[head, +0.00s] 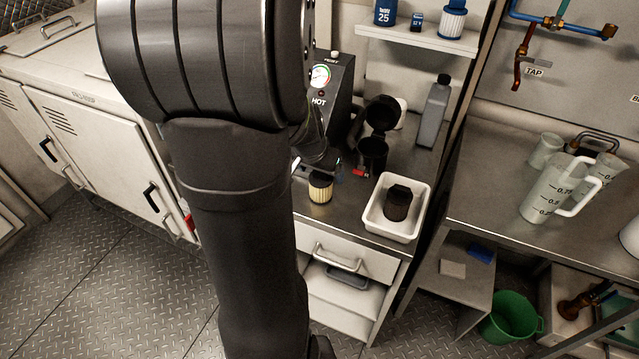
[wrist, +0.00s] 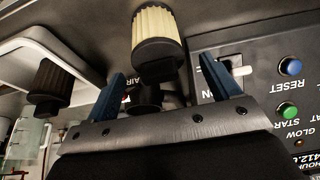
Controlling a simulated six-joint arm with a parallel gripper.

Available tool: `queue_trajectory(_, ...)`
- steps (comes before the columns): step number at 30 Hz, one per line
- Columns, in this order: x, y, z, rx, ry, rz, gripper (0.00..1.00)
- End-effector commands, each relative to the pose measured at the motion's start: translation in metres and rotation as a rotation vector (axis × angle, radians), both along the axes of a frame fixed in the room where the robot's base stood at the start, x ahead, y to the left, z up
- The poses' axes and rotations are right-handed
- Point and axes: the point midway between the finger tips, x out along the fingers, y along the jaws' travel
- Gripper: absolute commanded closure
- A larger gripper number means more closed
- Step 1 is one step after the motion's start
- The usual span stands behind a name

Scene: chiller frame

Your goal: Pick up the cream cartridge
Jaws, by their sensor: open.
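The cream cartridge (head: 320,190), pleated with a dark end cap, stands on the metal bench in front of the black machine. In the wrist view the cream cartridge (wrist: 154,32) shows at the top centre, dark cap toward me. My gripper (head: 317,167) is just above and behind it in the head view, partly hidden by my arm. In the wrist view my gripper's blue fingers (wrist: 166,80) are spread apart, with nothing held between them. The cartridge lines up with the gap between them, around and beyond the tips; I cannot tell the exact depth.
A white tray (head: 373,221) holding a dark cartridge (head: 397,204) is close on the right. A black cup-shaped housing (head: 374,154) with its lid (head: 383,113) raised stands behind. The black machine (head: 341,87) with a gauge is at the back. A grey bottle (head: 434,113) stands farther right.

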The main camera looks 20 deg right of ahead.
Motion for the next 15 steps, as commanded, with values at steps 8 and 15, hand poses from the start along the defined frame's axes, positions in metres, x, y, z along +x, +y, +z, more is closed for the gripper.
queue_trajectory(8,0.0035,-0.0032,-0.0118,0.0,0.0,0.001,0.18)
queue_trajectory(15,0.0035,-0.003,-0.0114,0.0,0.0,0.001,0.38)
